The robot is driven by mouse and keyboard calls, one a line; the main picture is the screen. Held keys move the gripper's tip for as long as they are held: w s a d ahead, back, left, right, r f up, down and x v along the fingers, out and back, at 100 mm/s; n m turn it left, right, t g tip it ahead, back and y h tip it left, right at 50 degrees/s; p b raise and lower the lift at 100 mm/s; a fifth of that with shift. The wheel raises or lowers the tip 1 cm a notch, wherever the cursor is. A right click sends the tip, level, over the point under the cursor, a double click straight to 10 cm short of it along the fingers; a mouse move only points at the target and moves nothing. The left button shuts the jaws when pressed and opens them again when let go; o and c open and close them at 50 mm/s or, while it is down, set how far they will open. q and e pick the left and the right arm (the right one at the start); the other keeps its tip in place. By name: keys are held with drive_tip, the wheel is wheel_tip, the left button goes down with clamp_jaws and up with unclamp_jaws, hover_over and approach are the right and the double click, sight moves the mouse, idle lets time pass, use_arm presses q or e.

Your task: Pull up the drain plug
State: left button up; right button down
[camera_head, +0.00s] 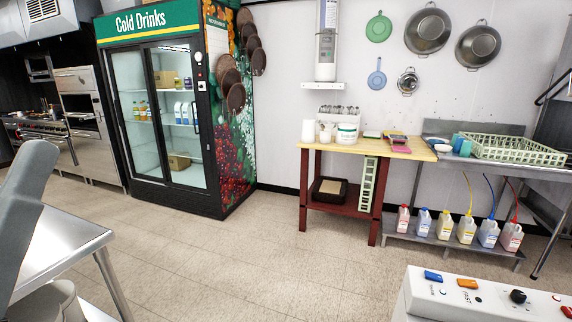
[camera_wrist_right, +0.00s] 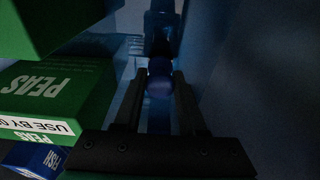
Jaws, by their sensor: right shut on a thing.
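In the right wrist view, my right gripper (camera_wrist_right: 160,92) is shut on a round, dark blue-violet knob (camera_wrist_right: 160,80), which looks like the drain plug. The knob sits between the two black fingertips. Its lower part is hidden or lost in the dark, so I cannot tell whether it is seated or raised. My left gripper is in neither view, and the head view shows neither gripper nor plug.
In the right wrist view, green peas boxes (camera_wrist_right: 55,100) crowd the left beside my gripper, with a blue fish box (camera_wrist_right: 30,158) below. A bluish wall (camera_wrist_right: 255,75) rises close on the right. The head view shows a drinks fridge (camera_head: 165,110) and wooden table (camera_head: 370,150).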

drive_tip(key=shift+r+p, duration=0.5)
drive_tip(key=shift+r, duration=0.1)
drive_tip(key=shift+c, duration=2.4)
unclamp_jaws()
wheel_tip(320, 180, up, 12)
drive_tip(key=p, duration=1.1)
drive_tip(key=shift+p, duration=0.4)
